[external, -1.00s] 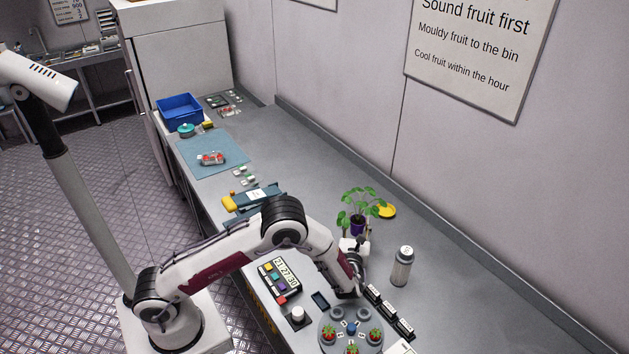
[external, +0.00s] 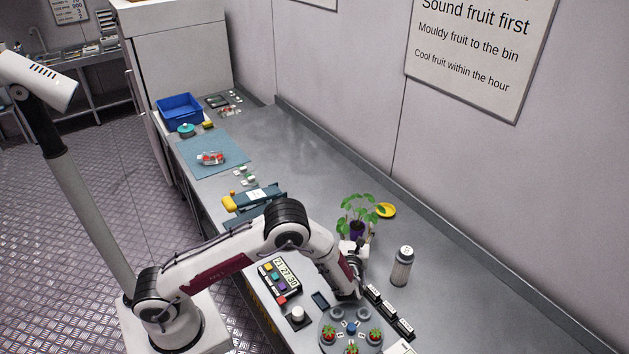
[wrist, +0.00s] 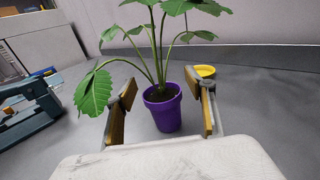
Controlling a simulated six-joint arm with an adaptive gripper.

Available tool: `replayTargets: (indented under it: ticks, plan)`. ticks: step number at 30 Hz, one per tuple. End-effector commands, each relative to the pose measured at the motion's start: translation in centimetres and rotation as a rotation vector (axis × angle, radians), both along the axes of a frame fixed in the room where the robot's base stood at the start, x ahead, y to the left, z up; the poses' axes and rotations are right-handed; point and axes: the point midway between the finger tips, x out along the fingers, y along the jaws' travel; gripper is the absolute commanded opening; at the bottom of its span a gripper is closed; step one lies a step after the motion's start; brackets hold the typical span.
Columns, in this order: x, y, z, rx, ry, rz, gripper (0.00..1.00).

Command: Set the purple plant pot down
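The purple plant pot (external: 356,230), holding a leafy green plant, appears to stand upright on the grey counter, left of and in front of the yellow saucer (external: 387,211). In the wrist view the pot (wrist: 163,110) sits between the two finger pads of my gripper (wrist: 164,108), with a gap on each side. My gripper is open around the pot and not gripping it. The yellow saucer (wrist: 206,71) shows behind the right finger. In the external view my gripper largely hides the pot's lower part.
A grey shaker bottle (external: 402,266) stands right of my gripper. A round rack with strawberries (external: 326,344), small black labelled blocks (external: 389,311) and a timer panel (external: 279,279) lie nearer.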

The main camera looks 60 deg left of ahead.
Motion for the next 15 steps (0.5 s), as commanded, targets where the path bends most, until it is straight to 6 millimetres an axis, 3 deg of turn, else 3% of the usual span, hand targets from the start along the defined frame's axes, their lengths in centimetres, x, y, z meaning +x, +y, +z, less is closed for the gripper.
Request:
replayTargets:
  ticks: [15]
  plan:
    - [0.0, 0.0, 1.1, 0.0, 0.0, 0.0, 0.55]
